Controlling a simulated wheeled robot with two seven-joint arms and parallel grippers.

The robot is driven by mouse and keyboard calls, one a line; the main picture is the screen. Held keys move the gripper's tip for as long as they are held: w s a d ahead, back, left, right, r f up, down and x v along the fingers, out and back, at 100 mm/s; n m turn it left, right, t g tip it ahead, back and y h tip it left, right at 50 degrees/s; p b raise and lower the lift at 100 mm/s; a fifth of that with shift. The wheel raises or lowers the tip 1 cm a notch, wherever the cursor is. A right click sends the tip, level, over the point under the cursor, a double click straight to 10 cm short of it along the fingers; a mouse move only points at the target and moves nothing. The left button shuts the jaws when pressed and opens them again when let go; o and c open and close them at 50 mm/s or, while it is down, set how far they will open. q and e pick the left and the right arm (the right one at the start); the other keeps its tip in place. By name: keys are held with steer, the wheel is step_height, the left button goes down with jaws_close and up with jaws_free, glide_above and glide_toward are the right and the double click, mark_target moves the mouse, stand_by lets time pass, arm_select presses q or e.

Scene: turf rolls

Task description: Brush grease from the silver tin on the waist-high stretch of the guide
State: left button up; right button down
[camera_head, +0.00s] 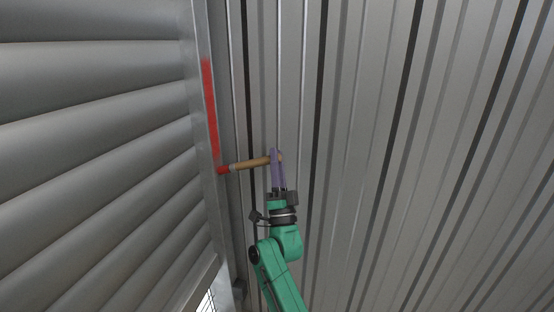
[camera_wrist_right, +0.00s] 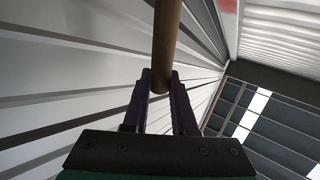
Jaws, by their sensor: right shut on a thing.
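My right gripper (camera_head: 277,163) is shut on the brush (camera_head: 250,163), around its brown wooden handle, which also shows in the right wrist view (camera_wrist_right: 166,40). The brush points left, and its red tip is at the lower end of a red grease streak (camera_head: 209,105). The streak runs along the upright metal guide (camera_head: 205,190) at the edge of the slatted shutter. The tip appears to touch the guide, but exact contact is hard to tell. The silver tin is not in view. My left gripper is not in view.
Large grey horizontal slats (camera_head: 90,150) fill the left side in the head view. A ribbed metal wall (camera_head: 400,150) stands behind and right of my right arm. A small bright gap (camera_head: 207,301) shows at the bottom. The space right of the arm looks free.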

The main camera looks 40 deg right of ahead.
step_height(320, 180, up, 31)
steer(key=p, duration=2.7)
steer(key=shift+r, duration=0.15)
stand_by(0.4)
steer(key=shift+s+d+p, duration=0.1)
steer(key=shift+s+d, duration=0.45)
steer(key=shift+s, duration=0.25)
steer(key=shift+s+d+p, duration=0.1)
steer(key=shift+s+d, duration=0.45)
steer(key=shift+s, duration=0.2)
steer(key=shift+s+d+p, duration=0.1)
steer(key=shift+s+d, duration=0.45)
steer(key=shift+s, duration=0.25)
